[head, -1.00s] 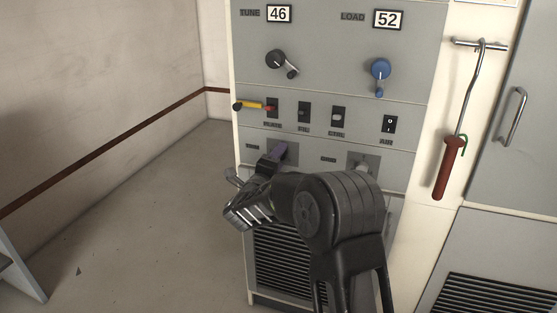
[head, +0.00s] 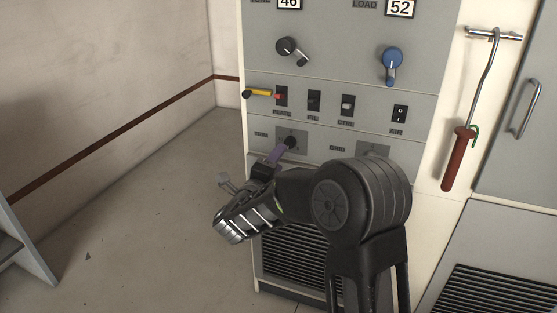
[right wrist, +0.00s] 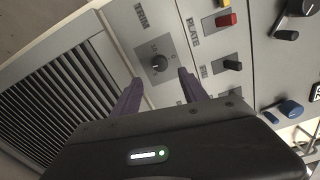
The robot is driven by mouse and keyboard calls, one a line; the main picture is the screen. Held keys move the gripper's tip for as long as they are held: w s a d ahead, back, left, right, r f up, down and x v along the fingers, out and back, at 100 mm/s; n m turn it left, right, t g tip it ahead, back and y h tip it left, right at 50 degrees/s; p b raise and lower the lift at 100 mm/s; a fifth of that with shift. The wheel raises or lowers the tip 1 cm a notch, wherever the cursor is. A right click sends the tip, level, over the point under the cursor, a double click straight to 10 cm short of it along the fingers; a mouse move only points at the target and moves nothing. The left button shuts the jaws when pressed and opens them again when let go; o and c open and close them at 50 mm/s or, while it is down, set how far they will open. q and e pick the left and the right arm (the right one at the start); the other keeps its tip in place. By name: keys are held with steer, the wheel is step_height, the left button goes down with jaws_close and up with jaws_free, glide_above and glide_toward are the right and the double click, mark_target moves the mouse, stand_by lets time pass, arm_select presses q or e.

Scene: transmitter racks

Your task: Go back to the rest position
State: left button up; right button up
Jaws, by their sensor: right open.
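My right gripper (head: 278,152) is in front of the lower part of the grey transmitter rack (head: 340,25), near the TRIM knob (head: 291,141). In the right wrist view its two purple fingers (right wrist: 158,92) are spread apart with nothing between them. The small black TRIM knob (right wrist: 159,64) shows just beyond the fingertips, apart from them as far as I can tell. My right arm hides part of the rack's lower panel and grille. My left gripper is not in view.
A red-handled hook (head: 460,155) hangs on the wall right of the rack. A black crank knob (head: 287,46) and a blue one (head: 391,60) sit above. Open floor (head: 150,190) lies left.

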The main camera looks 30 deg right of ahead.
stand_by(0.3)
steer(key=w+a+f+n+t+y, duration=0.35)
steer(key=a+f+n+y, duration=0.45)
steer(key=a+f+n, duration=0.3)
steer(key=s+a+f+n+g+y, duration=0.2)
steer(key=s+a+f+n+y, duration=0.1)
steer(key=a+f+n, duration=0.4)
steer(key=s+a+f+n+g+y, duration=0.25)
steer(key=a+f+n, duration=0.2)
steer(key=f, duration=0.35)
steer(key=s+a+f+n+g+y, duration=0.2)
steer(key=s+a+f+g, duration=0.15)
steer(key=s+f, duration=0.45)
steer(key=s+a+f+n+g+y, duration=0.2)
steer(key=s+a+f, duration=0.25)
steer(key=s, duration=0.85)
steer(key=s+a+f+n+g+y, duration=0.25)
steer(key=s+a+f, duration=0.3)
steer(key=s, duration=0.45)
arm_select(q)
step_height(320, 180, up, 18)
steer(key=p, duration=1.7)
steer(key=shift+p, duration=0.4)
arm_select(e)
step_height(320, 180, up, 17)
steer(key=h, duration=0.1)
steer(key=shift+w+d+r+g, duration=0.15)
steer(key=shift+w+d+g, duration=0.15)
steer(key=shift+w, duration=0.1)
